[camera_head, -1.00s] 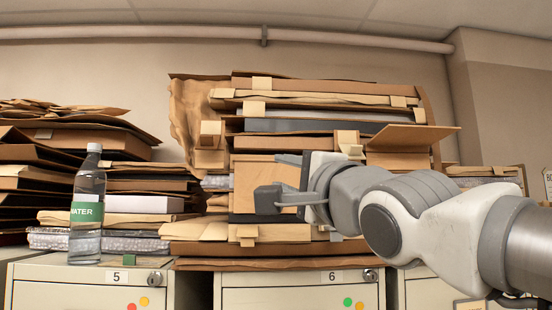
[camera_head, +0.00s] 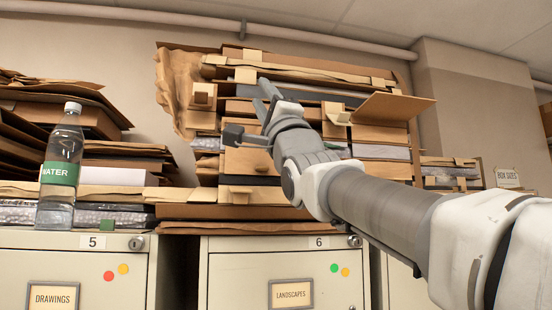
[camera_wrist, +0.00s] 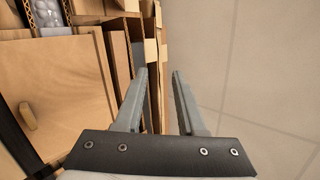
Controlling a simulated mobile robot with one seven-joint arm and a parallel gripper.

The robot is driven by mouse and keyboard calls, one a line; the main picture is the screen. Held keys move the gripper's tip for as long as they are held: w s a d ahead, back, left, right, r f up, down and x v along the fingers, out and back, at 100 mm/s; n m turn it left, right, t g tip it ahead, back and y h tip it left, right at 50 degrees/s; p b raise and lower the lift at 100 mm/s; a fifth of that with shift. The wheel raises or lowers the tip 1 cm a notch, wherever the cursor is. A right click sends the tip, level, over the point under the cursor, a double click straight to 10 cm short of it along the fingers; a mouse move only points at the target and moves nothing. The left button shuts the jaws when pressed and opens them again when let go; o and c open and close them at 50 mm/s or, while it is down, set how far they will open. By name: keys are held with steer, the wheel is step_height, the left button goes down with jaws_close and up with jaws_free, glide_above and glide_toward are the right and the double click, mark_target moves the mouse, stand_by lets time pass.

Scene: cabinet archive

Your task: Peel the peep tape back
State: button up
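I cannot tell for sure which piece is the peep tape. Several small tan tape pieces sit on the edges of the stacked boxes, among them an upper tape piece (camera_head: 245,75), a top tape piece (camera_head: 252,55) and a right tape piece (camera_head: 378,82). My gripper (camera_head: 252,112) is raised in front of the upper left part of the middle stack. In the wrist view its two fingers (camera_wrist: 160,85) are apart with nothing held between them. Box edges with pale tape strips (camera_wrist: 150,52) show beyond and between the fingers. Contact with the stack cannot be told.
A water bottle (camera_head: 62,165) stands on cabinet 5 (camera_head: 60,262) at left. Cabinet 6 (camera_head: 235,270) bears the middle stack. A cardboard flap (camera_head: 392,107) juts out at right. Crumpled brown paper (camera_head: 170,85) hangs at the stack's left.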

mark_target(241, 201)
steer(key=shift+r, duration=0.1)
steer(key=shift+o, duration=0.3)
steer(key=shift+t, duration=0.3)
steer(key=shift+o, duration=1.3)
steer(key=shift+w, duration=0.1)
steer(key=shift+o, duration=0.3)
step_height(241, 201, down, 14)
steer(key=s+a+n+h+b, duration=0.1)
steer(key=s+a+n, duration=0.1)
steer(key=n, duration=0.5)
steer(key=shift+a+f+h+b, duration=0.2)
steer(key=shift+a+h+b, duration=0.1)
steer(key=shift+b, duration=0.05)
steer(key=s+d+f+n+t+h+b, duration=0.1)
steer(key=s+f+n+h, duration=0.2)
steer(key=f, duration=0.5)
steer(key=s+f+n+h, duration=0.2)
steer(key=f+n, duration=0.3)
steer(key=f, duration=0.3)
steer(key=p+x, duration=0.1)
steer(key=x, duration=0.4)
steer(key=p+x, duration=0.1)
steer(key=x, duration=0.5)
steer(key=p+x, duration=0.2)
steer(key=x, duration=0.4)
steer(key=shift+s+d+r, duration=0.2)
steer(key=shift+r, duration=0.2)
steer(key=shift+c, duration=0.3)
